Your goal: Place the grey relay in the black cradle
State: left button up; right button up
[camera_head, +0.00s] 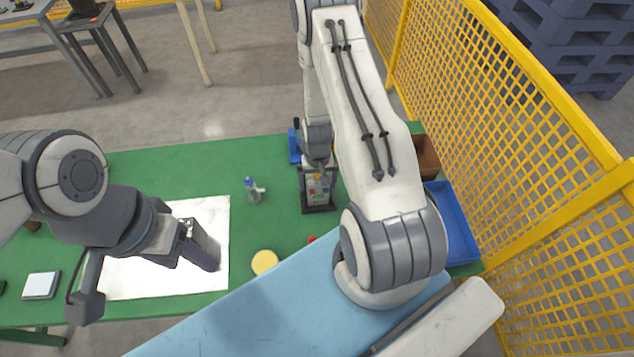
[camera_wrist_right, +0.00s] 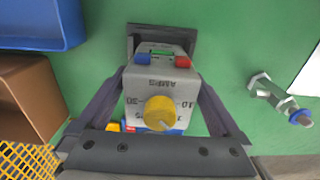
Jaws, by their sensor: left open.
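The grey relay (camera_head: 318,188) has a yellow knob, and blue, green and red parts at its far end in the right wrist view (camera_wrist_right: 158,80). My right gripper (camera_wrist_right: 159,74) is shut on it, one finger against each side; in the head view this gripper (camera_head: 318,174) is partly hidden by its arm. The black cradle (camera_head: 319,209) is at the relay's lower end and also shows past the relay in the wrist view (camera_wrist_right: 160,32). I cannot tell whether the relay is fully seated. My left gripper (camera_head: 203,250) is open above the pale sheet, away from both.
A blue bin (camera_head: 456,222) and a brown box (camera_head: 426,157) stand right of the cradle by the yellow fence (camera_head: 500,95). A small metal fitting with a blue end (camera_head: 253,190) lies left of the cradle. A yellow disc (camera_head: 264,262) lies nearer; green table is clear between them.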

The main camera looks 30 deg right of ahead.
jog(key=shift+r, duration=0.35)
notch_tip(320, 180, up, 11)
jog(key=shift+r+b, duration=0.1)
jog(key=shift+b, duration=0.75)
jog(key=shift+a+r, duration=0.25)
jog(key=s+a+r+n, duration=0.2)
jog(key=a+r+n, duration=0.1)
jog(key=a+r, duration=0.4)
jog(key=s+a+r+n, duration=0.25)
jog(key=a+r, duration=0.25)
jog(key=a, duration=0.4)
jog(key=s+a+r+n, duration=0.3)
jog(key=s+a, duration=0.1)
jog(key=s, duration=0.3)
jog(key=s+a+r+n+y, duration=0.1)
jog(key=s+a+r+n, duration=0.3)
jog(key=s, duration=0.3)
